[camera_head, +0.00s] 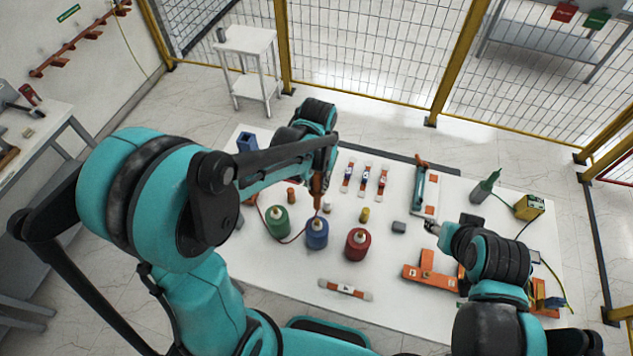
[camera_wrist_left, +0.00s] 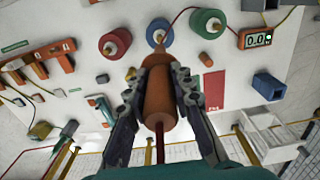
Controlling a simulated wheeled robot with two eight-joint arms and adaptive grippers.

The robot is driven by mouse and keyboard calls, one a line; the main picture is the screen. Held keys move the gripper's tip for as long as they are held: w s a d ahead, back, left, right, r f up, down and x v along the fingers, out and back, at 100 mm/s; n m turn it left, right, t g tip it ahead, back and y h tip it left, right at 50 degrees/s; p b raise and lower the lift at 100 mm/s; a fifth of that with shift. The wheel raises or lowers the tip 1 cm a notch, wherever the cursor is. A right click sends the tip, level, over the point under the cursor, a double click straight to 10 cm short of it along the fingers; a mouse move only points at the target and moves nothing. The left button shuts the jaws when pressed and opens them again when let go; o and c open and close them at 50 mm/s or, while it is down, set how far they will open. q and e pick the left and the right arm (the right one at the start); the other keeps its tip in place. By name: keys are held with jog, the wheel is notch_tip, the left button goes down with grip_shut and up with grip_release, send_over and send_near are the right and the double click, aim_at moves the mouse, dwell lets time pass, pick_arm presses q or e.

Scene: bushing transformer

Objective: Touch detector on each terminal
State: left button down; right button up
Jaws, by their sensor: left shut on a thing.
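My left gripper (camera_wrist_left: 156,78) is shut on an orange-brown detector probe (camera_wrist_left: 159,95). The probe's tip points at the top of the blue terminal (camera_head: 317,234). I cannot tell whether tip and terminal touch. In the head view the probe (camera_head: 317,188) is nearly upright above the blue terminal. A green terminal (camera_head: 277,222) stands to the left and a red terminal (camera_head: 358,245) to the right. In the left wrist view the detector's meter (camera_wrist_left: 256,38) reads 0.0 with a green light. My right gripper (camera_head: 433,228) is over the right half of the table; its jaws are too small to read.
The white table (camera_head: 290,290) also holds several small fuse-like parts (camera_head: 365,180), orange brackets (camera_head: 432,274), a teal-handled tool (camera_head: 420,190), a green bottle-shaped item (camera_head: 486,187) and a yellow box (camera_head: 529,207). A thin red wire loops near the green terminal. The front left of the table is clear.

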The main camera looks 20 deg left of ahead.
aim_at(317, 193)
pick_arm(q)
jog(key=shift+a, duration=0.15)
jog(key=shift+d+f+b, duration=0.15)
jog(key=shift+d+b, duration=0.1)
jog(key=shift+b, duration=0.1)
jog(key=shift+a+f+b, duration=0.15)
jog(key=shift+f+b, duration=0.7)
jog(key=shift+f, duration=0.1)
notch_tip(317, 193, down, 2)
jog(key=shift+b, duration=0.95)
jog(key=shift+f, duration=0.2)
jog(key=shift+f+b, duration=0.35)
jog(key=shift+b, duration=0.15)
jog(key=shift+f+b, duration=0.7)
jog(key=shift+f, duration=0.05)
jog(key=shift+f+b, duration=0.4)
